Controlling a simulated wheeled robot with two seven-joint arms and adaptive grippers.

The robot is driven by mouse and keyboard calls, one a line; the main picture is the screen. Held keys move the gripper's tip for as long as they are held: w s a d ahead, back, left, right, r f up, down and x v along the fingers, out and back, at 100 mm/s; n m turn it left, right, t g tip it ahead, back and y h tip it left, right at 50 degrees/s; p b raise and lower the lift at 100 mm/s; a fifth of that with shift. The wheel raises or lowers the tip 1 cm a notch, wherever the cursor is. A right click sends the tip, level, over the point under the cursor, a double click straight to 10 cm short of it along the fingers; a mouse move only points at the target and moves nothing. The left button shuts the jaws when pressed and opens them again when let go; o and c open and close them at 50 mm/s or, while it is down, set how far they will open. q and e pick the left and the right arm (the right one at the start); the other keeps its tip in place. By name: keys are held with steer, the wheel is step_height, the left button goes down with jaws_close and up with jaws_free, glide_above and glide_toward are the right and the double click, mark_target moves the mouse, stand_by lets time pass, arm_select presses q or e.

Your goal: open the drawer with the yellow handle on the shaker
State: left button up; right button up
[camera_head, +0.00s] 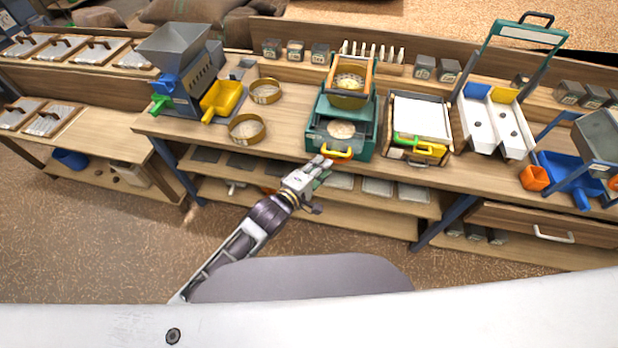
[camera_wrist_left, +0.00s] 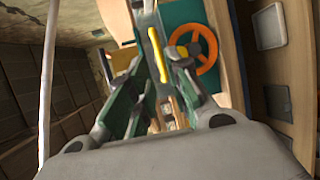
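The green shaker (camera_head: 366,139) stands on the bench in the middle of the head view. The yellow handle (camera_head: 341,154) is low on its front, below a dark section with a pale round shape. My left gripper (camera_head: 322,163) is just in front of the shaker, close to the handle's left end. In the left wrist view, the yellow handle (camera_wrist_left: 158,55) shows between the two green-grey fingers (camera_wrist_left: 155,75), which stand apart. Whether they touch the handle is hard to tell. An orange wheel (camera_wrist_left: 210,48) shows beside the right finger. My right gripper is out of view.
A framed white tray (camera_head: 421,118) with green and yellow parts stands right of the shaker. Two round sieves (camera_head: 247,127) and a hopper machine with a yellow scoop (camera_head: 222,98) stand left. A lower shelf (camera_head: 370,222) with flat trays runs under the bench.

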arm_select(q)
steer(key=shift+v, duration=2.8)
